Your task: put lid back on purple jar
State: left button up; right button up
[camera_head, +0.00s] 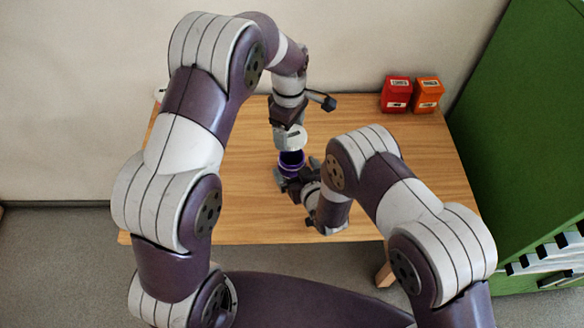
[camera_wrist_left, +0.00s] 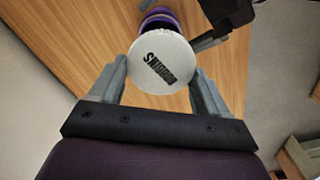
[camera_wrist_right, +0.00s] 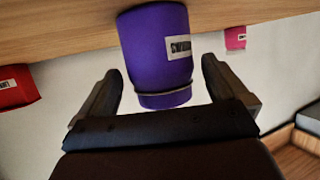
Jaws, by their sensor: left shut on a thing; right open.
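The purple jar (camera_head: 291,164) stands on the wooden table, open at the top; its labelled side shows in the right wrist view (camera_wrist_right: 155,45). My left gripper (camera_head: 289,146) is shut on the round white lid (camera_wrist_left: 163,64), which has dark lettering. It holds the lid above the jar, apart from it; in the left wrist view part of the jar (camera_wrist_left: 158,17) shows beyond the lid. My right gripper (camera_wrist_right: 165,90) is open, with its fingers on either side of the jar near its neck. In the head view my right forearm is close beside the jar.
A red box (camera_head: 396,95) and an orange box (camera_head: 427,95) stand at the back right of the table (camera_head: 235,205). A small pink labelled object (camera_wrist_right: 236,38) shows in the right wrist view. A green panel (camera_head: 530,120) rises at the right. The table's left part is largely clear.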

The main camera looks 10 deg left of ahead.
aim_at(287, 157)
pick_arm(q)
jog(key=shift+w+a, duration=0.1)
pick_arm(e)
jog(key=x, duration=0.3)
jog(key=shift+w+f, duration=0.1)
jog(key=shift+w, duration=0.05)
jog(key=c, duration=1.3)
pick_arm(q)
jog(key=shift+f, duration=2.55)
pick_arm(e)
jog(key=shift+c, duration=0.2)
pick_arm(q)
jog(key=shift+f, duration=0.1)
jog(key=shift+f, duration=0.8)
jog(key=shift+f, duration=0.5)
